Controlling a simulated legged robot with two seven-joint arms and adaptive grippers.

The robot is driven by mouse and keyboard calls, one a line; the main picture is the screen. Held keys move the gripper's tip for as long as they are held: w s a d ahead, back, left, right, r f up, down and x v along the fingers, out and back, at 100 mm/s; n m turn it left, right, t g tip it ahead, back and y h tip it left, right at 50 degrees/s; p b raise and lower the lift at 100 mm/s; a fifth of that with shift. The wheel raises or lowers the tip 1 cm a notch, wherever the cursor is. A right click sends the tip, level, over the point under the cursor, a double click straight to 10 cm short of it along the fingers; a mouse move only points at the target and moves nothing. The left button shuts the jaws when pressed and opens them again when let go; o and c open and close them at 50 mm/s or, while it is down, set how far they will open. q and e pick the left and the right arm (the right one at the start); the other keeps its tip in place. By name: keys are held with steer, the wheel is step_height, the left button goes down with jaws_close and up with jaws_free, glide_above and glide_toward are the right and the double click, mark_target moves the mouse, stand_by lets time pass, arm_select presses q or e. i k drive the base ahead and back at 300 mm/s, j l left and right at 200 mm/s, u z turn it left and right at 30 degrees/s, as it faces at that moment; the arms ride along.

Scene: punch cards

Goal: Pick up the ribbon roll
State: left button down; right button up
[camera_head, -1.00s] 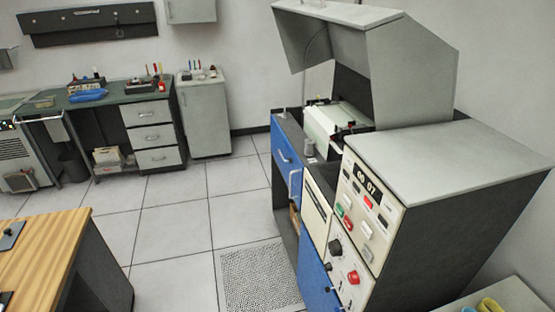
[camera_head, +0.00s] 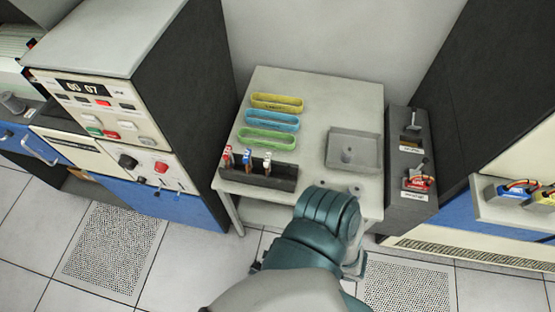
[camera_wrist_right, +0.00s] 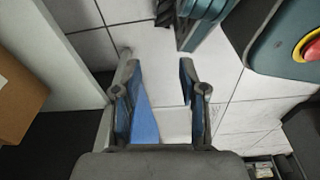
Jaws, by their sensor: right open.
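No ribbon roll can be made out for certain in either view. In the head view a grey tray (camera_head: 367,149) with a short upright peg sits on the white table (camera_head: 325,90). Yellow (camera_head: 276,102), blue (camera_head: 271,121) and green (camera_head: 266,140) oval open-centred pieces lie left of it. A small grey cylinder (camera_head: 13,103) stands on the machine at the far left. My teal arm reaches up to the table's front edge and hides part of it. In the right wrist view my right gripper (camera_wrist_right: 158,75) is open, with no object held between its fingers. My left gripper is out of view.
A dark rack (camera_head: 258,175) with several coloured-top tools stands at the table's front left. A grey control box (camera_head: 409,160) stands right of the table. Machine cabinets flank both sides. A cardboard box (camera_wrist_right: 18,98) shows in the wrist view.

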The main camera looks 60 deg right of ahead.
mark_target(321, 182)
steer(key=z, duration=2.65)
